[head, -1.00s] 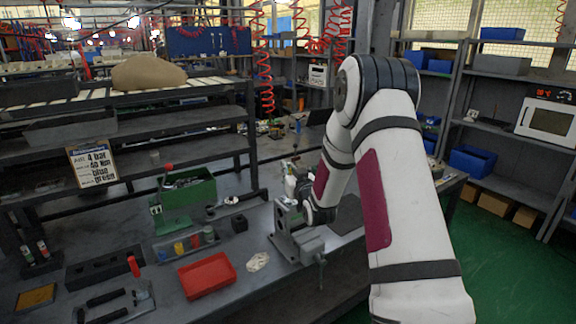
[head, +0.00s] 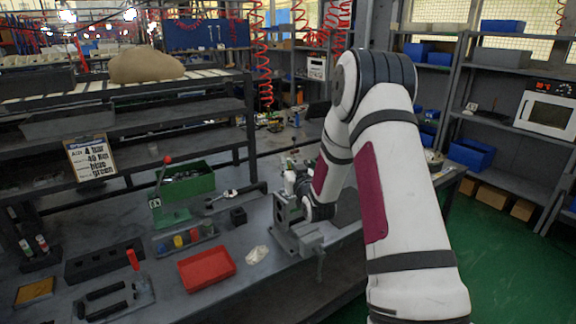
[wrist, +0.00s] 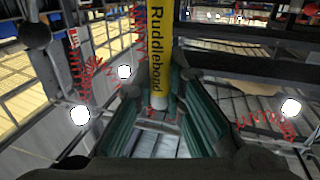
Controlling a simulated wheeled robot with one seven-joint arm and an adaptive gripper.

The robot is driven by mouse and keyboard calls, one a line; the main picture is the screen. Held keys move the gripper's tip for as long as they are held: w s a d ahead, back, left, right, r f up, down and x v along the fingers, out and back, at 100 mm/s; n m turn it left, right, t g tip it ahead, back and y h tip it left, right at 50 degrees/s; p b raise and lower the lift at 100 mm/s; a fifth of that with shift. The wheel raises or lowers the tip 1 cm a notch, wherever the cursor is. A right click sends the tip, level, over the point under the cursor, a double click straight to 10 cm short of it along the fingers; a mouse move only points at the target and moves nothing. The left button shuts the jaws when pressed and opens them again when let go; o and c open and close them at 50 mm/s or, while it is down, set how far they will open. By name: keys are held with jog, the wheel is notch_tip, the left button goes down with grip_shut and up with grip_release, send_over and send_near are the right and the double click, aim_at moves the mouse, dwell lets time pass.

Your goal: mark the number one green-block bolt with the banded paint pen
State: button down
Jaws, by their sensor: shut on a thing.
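The pen stands between the two green-sided fingers and runs out of the top of the picture. Its tip cannot be made out. In the head view my arm reaches down over the bench to a grey vise-like fixture (head: 299,236), and my gripper and the pen are hidden there behind the arm and fixture. I cannot make out a green valve block or its numbered bolts in either view.
A green bin (head: 203,180), a red tray (head: 207,269), a rack of coloured pots (head: 187,240) and a dark holed block (head: 104,261) stand on the bench (head: 240,290). A sign (head: 91,157) hangs at left. Green floor (head: 500,240) is clear at right.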

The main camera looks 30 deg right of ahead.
dwell(0.5)
jog(key=shift+r+p, duration=0.9)
jog(key=shift+r, duration=1.55)
